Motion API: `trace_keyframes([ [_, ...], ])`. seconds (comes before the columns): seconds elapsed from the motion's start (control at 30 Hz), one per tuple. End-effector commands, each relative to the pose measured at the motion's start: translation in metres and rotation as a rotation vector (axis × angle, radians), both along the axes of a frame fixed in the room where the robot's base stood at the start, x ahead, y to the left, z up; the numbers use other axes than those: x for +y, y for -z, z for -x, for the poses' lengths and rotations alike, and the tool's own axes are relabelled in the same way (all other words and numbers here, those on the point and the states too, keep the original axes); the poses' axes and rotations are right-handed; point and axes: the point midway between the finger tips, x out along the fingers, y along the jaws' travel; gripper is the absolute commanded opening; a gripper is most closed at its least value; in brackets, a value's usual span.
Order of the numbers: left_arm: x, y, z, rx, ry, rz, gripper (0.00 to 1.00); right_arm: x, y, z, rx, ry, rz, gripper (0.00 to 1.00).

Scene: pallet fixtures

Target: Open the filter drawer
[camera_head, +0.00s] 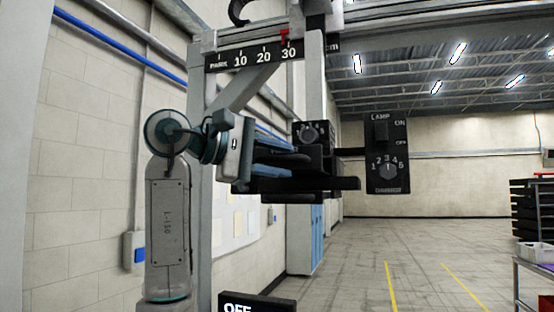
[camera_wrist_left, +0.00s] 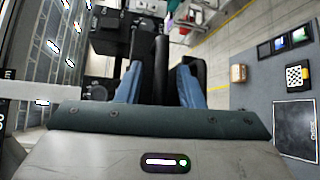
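My left gripper (camera_head: 312,170) is at the black lamp unit (camera_head: 318,138) on the gantry, left of its control panel. Its blue-grey fingers point right. In the left wrist view, the fingers (camera_wrist_left: 162,75) stand apart with a long black bar (camera_wrist_left: 161,62) between them; I cannot tell whether they touch it. In the head view, flat black parts (camera_head: 325,186) lie below the fingers. Which of these black parts is the filter drawer I cannot tell, as the gripper partly covers them. My right gripper is not in view.
The black panel (camera_head: 387,155) carries a lamp switch and a numbered dial, close to the gripper's right. A numbered scale rail (camera_head: 262,55) runs above. A black OFF sign (camera_head: 258,304) stands below. A rack of black trays (camera_head: 532,208) is far right. The floor between is open.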

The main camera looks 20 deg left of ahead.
Motion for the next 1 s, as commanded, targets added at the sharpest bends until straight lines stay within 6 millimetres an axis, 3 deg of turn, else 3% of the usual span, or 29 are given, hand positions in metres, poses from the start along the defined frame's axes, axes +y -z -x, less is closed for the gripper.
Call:
trace_keyframes([
  [0.17,0.006,0.0,0.005,-0.001,-0.002,0.0,0.34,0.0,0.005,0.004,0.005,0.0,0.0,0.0],
  [0.63,0.068,-0.011,0.062,-0.003,-0.003,0.001,0.34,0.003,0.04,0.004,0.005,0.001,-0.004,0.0],
  [1.0,0.08,-0.016,0.073,0.0,0.0,0.0,0.34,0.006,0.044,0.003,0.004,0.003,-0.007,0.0],
])
